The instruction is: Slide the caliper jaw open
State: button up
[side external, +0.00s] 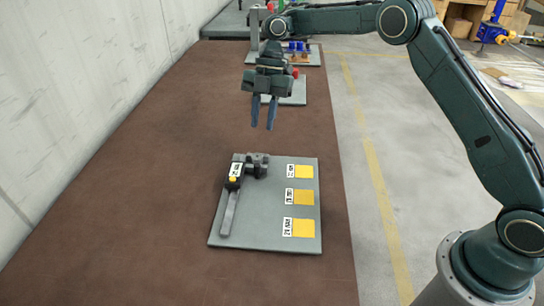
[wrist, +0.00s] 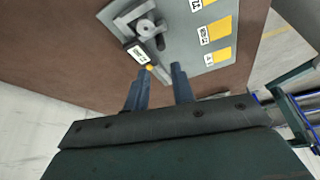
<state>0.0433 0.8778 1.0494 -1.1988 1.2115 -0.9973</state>
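The caliper (side external: 231,205) lies on a grey board (side external: 262,235) on the brown table. Its dark sliding jaw (side external: 236,172), with a white label and a yellow knob (side external: 233,179), sits at the far end of the beam, beside the dark fixed part (side external: 257,164). In the wrist view the jaw (wrist: 137,51) and yellow knob (wrist: 149,67) show just beyond the fingertips. My gripper (side external: 262,126) hangs above the table behind the board, fingers pointing down. The fingers (wrist: 164,68) are apart with nothing between them, and they do not appear to touch the caliper.
Several yellow patches (side external: 303,197) with white labels line the board's right side. Other boards with fixtures (side external: 290,98) stand farther back on the table. A white wall (side external: 80,100) runs along the left. The table left of the board is clear.

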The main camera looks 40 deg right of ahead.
aim_at(258, 163)
jog(key=shift+x, duration=6.5)
jog(key=shift+d, duration=0.1)
grip_shut()
